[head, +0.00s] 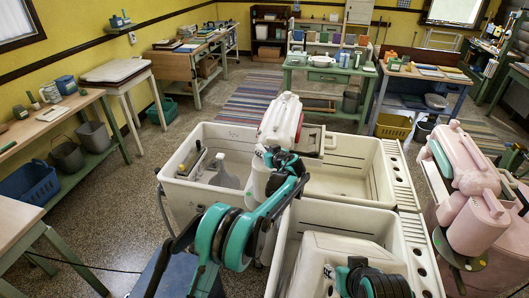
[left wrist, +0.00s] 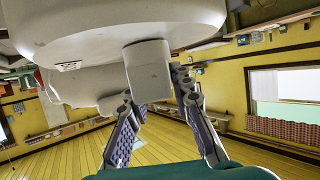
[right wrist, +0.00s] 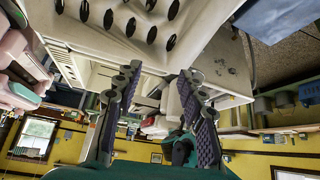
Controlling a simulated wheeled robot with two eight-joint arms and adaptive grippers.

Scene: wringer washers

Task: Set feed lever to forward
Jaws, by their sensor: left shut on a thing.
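The white wringer head (head: 279,113) stands above the white tubs in the head view, with a red edge on its right side. My left gripper (head: 272,158) is at its near side. In the left wrist view the pale underside of the wringer (left wrist: 100,35) fills the upper left. A pale block-shaped part (left wrist: 147,70) of it sits between the fingers of my left gripper (left wrist: 155,90), which is shut on it. I cannot make out the feed lever's full shape or its setting. My right gripper (right wrist: 160,85) is open, with nothing between its fingers.
A pink washer (head: 468,190) stands at the right. A washboard-like white panel with dark slots (right wrist: 125,18) is near my right gripper.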

